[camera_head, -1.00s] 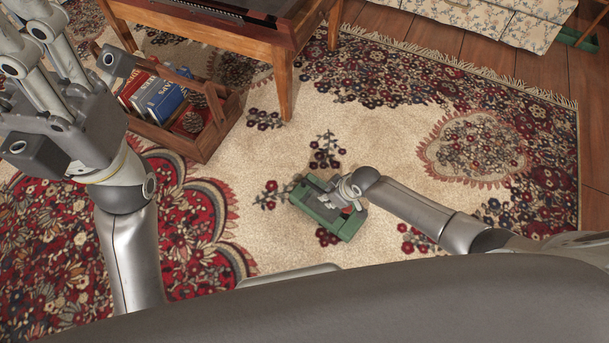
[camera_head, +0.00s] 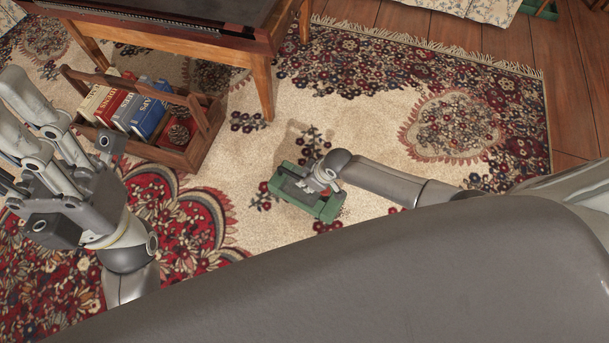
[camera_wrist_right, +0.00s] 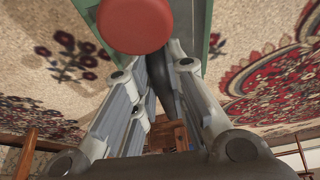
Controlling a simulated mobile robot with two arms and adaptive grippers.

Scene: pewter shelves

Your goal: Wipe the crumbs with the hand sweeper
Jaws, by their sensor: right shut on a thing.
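The green hand sweeper (camera_head: 328,209) is in the middle of the head view, over the cream part of the rug. I cannot tell whether it touches the rug. My right gripper (camera_head: 318,182) is shut on its dark handle. In the right wrist view the gripper's fingers (camera_wrist_right: 158,88) lie on both sides of the dark handle, with a red round knob (camera_wrist_right: 135,22) and green edges of the sweeper beyond. My left gripper (camera_head: 80,188) is open and empty at the left of the head view. I cannot make out crumbs against the rug's pattern.
A wooden carrier (camera_head: 163,153) with books (camera_head: 150,118) and pine cones stands on the patterned rug (camera_head: 375,135), left of the sweeper. A wooden table (camera_head: 262,85) stands behind it. Cream rug is free right of the table leg. Wood floor (camera_head: 578,105) lies at the right.

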